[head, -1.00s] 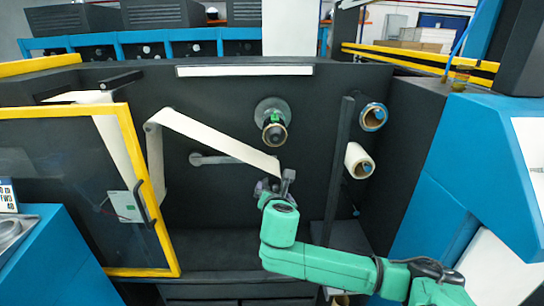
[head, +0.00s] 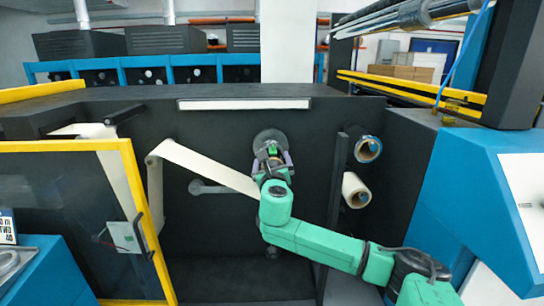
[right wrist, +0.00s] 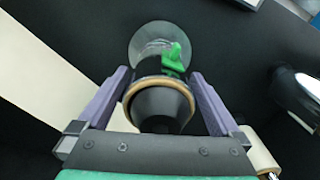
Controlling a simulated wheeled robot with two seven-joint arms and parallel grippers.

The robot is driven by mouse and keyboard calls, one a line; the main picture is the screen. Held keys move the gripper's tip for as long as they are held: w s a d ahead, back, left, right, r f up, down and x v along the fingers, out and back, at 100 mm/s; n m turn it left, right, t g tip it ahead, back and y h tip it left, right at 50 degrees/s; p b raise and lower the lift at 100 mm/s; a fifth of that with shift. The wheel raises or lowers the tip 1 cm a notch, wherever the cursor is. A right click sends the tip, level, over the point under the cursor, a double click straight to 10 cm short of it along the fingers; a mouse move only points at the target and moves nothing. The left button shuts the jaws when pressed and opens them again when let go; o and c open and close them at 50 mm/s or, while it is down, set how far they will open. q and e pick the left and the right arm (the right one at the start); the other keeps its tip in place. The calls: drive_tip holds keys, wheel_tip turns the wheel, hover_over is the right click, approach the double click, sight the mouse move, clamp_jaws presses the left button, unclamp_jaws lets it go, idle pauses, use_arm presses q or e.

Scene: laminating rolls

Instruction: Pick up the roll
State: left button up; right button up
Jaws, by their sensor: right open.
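The roll (right wrist: 160,105), a dark core with a tan rim, sits on a spindle with a green latch (right wrist: 173,57) in front of a round pale disc (right wrist: 143,42). In the head view the disc (head: 270,136) shows on the dark machine wall, and my gripper mostly hides the roll. My right gripper (head: 272,160) is open, with its purple fingers on either side of the roll. In the right wrist view the gripper (right wrist: 160,75) has the roll between its fingers; contact cannot be told. My left gripper is not in view.
A pale web (head: 205,167) runs down toward my right gripper from the left. Two more rolls, an upper one (head: 366,149) and a lower cream one (head: 354,190), sit to the right beyond a dark upright (head: 335,200). A yellow-framed door (head: 150,230) stands at left.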

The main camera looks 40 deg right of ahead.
drive_tip(key=shift+w+d+f, duration=0.15)
drive_tip(key=shift+w+d, duration=0.05)
drive_tip(key=shift+w, duration=0.1)
drive_tip(key=shift+s, duration=0.1)
drive_tip(key=c, duration=1.3)
